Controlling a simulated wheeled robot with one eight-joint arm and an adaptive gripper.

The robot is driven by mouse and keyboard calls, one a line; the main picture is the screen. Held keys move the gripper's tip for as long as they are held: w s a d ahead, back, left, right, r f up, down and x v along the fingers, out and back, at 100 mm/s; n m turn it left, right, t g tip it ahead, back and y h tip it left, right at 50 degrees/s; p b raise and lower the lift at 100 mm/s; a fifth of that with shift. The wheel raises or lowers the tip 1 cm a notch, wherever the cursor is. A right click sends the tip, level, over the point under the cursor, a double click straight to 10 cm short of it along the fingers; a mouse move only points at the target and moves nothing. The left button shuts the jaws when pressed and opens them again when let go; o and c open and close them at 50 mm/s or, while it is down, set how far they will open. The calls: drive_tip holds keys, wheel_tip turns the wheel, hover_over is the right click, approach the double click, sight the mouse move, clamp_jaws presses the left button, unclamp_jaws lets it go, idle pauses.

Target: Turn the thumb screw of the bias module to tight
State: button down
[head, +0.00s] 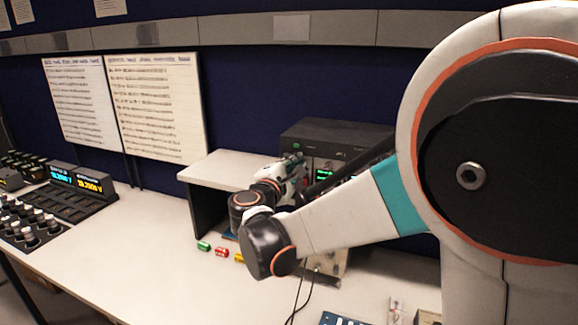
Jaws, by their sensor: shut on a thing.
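My gripper (299,168) is at the front of a dark instrument unit (340,134) with green displays, on the bench at the back. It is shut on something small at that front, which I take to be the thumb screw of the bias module. The screw itself is hidden behind the gripper and my arm, so I cannot see how far it is turned. I cannot tell the bias module apart from the rest of the unit's front, much of which my arm covers.
A white-topped shelf (222,168) stands left of the unit. Small green and red parts (212,248) lie before it. Dark racks with knobs and lit displays (75,182) are at the far left. A cable (300,298) hangs near the front. The bench's left-middle is clear.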

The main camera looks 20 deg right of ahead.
drive_tip(key=shift+s+f+m+b, duration=0.1)
drive_tip(key=shift+m+b, duration=0.15)
drive_tip(key=shift+m, duration=4.55)
drive_tip(key=shift+f+m+b, duration=0.1)
drive_tip(key=shift+m+b, duration=0.15)
drive_tip(key=shift+m, duration=4.55)
drive_tip(key=c, duration=1.5)
unclamp_jaws()
drive_tip(key=shift+c, duration=0.2)
drive_tip(key=shift+r, duration=0.1)
